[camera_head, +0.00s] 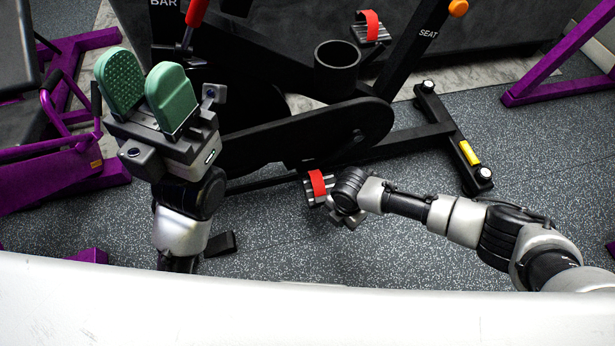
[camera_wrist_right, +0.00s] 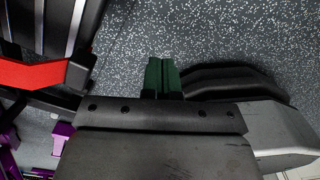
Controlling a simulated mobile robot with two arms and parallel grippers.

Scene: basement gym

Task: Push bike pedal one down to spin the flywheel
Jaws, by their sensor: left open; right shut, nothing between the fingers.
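The exercise bike's near pedal (camera_head: 318,186), black with a red strap, sits low on the near side of the frame. Its red strap (camera_wrist_right: 35,73) and black body also show at the left of the right wrist view. My right gripper (camera_wrist_right: 162,74) is shut and empty, its green fingers pressed together beside the pedal over the floor. In the head view my right wrist hides those fingers. My left gripper (camera_head: 142,82) is open and empty, raised in front of the bike's left part. The flywheel is mostly hidden behind the black cover (camera_head: 345,128) and my left arm.
The far pedal (camera_head: 370,28) with a red strap is at the top. A black cup holder (camera_head: 337,68) and the bike's foot bar (camera_head: 455,140) stand nearby. Purple equipment (camera_head: 60,175) is at left, a purple beam (camera_head: 555,65) at right. Speckled floor is clear at right.

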